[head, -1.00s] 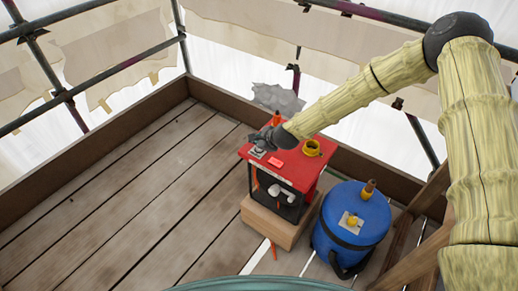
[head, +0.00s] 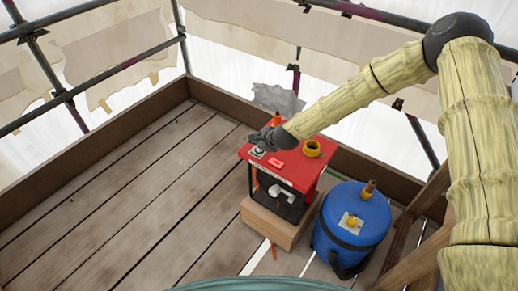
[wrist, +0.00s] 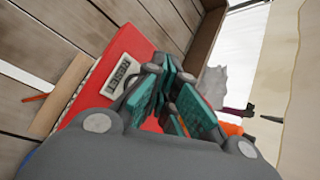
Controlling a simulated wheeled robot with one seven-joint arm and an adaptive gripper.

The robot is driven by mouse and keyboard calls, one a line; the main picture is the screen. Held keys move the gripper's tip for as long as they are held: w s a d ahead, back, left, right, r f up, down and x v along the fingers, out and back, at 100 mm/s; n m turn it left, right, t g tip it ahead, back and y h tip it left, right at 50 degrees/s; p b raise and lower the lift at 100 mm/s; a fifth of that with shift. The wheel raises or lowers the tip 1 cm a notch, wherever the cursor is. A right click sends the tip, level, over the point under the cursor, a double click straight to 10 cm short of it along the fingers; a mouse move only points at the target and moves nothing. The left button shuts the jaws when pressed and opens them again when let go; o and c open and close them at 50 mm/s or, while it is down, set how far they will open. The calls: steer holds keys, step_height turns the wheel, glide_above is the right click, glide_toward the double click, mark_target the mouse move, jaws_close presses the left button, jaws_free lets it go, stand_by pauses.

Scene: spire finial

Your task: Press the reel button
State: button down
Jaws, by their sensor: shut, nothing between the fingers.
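A red box-shaped machine (head: 305,163) with a dark open front stands on a wooden block. Its top carries a small plate (head: 258,153) and a bright red rectangle (head: 276,165); I cannot tell which of these is the reel button. The plate, with dark marks on it, also shows in the wrist view (wrist: 122,79). My gripper (head: 253,140) is shut and empty, just above the back left of the machine's top, beyond the plate. In the wrist view its teal-padded fingers (wrist: 165,92) cover part of the red top. I cannot tell whether they touch it.
A blue drum (head: 343,235) stands close on the right. Plank floor (head: 130,190) to the left is clear.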

mark_target(257, 150)
steer(key=shift+f, duration=0.25)
steer(key=shift+f+b, duration=0.2)
steer(key=shift+b, duration=0.1)
steer(key=shift+f, duration=0.4)
stand_by(1.0)
steer(key=shift+r, duration=0.85)
steer(key=shift+r+p, duration=1.8)
steer(key=shift+r, duration=0.7)
